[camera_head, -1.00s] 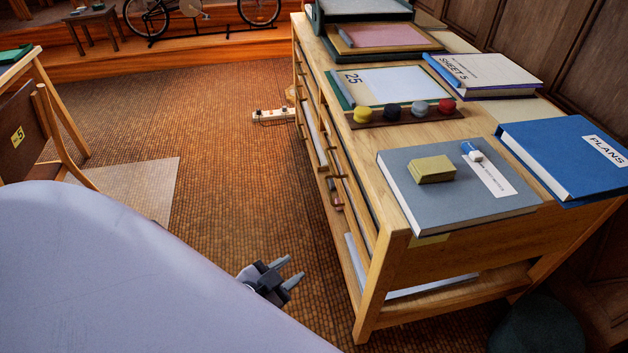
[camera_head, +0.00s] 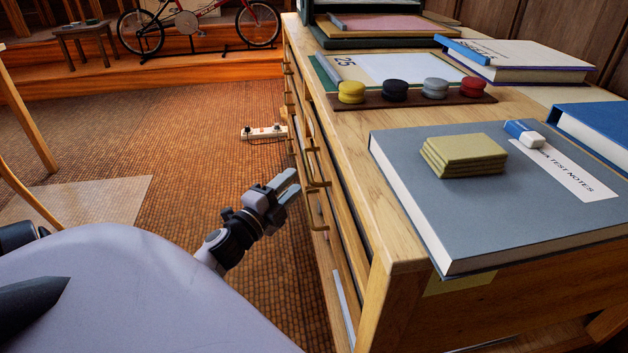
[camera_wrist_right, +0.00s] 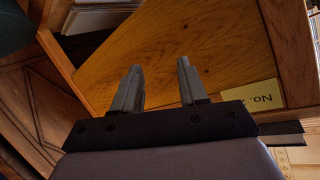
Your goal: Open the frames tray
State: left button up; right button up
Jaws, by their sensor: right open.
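A wooden plan cabinet (camera_head: 524,292) stands at the right, with drawers along its left face. Brass-coloured handles (camera_head: 318,184) stick out of that face. I cannot tell which drawer is the frames tray, as no drawer label is readable; all look shut. My right gripper (camera_wrist_right: 158,88) is open and empty in the right wrist view, facing the cabinet's wooden end panel (camera_wrist_right: 200,45). A yellow "No." label (camera_wrist_right: 262,95) shows there.
On the cabinet top lie a grey book (camera_head: 440,215) with a yellow block (camera_head: 464,156), an eraser (camera_head: 524,134), a rack of coloured knobs (camera_head: 410,101) and more books. A power strip (camera_head: 264,133) lies on the floor beyond my left gripper. The carpet left of the cabinet is mostly free.

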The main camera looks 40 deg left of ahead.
aim_at(308, 163)
pick_arm(q)
jog(key=shift+m, duration=0.3)
jog(key=shift+w+a+r+b, duration=0.15)
jog(key=shift+w+a+b, duration=0.15)
jog(key=shift+w, duration=0.95)
jog(key=shift+w+a+r+b, duration=0.15)
jog(key=shift+w+b, duration=0.1)
jog(key=shift+w, duration=1.05)
jog(key=shift+w+a+r+b, duration=0.1)
jog(key=shift+w+a+b, duration=0.2)
jog(key=shift+w, duration=0.95)
grip_shut()
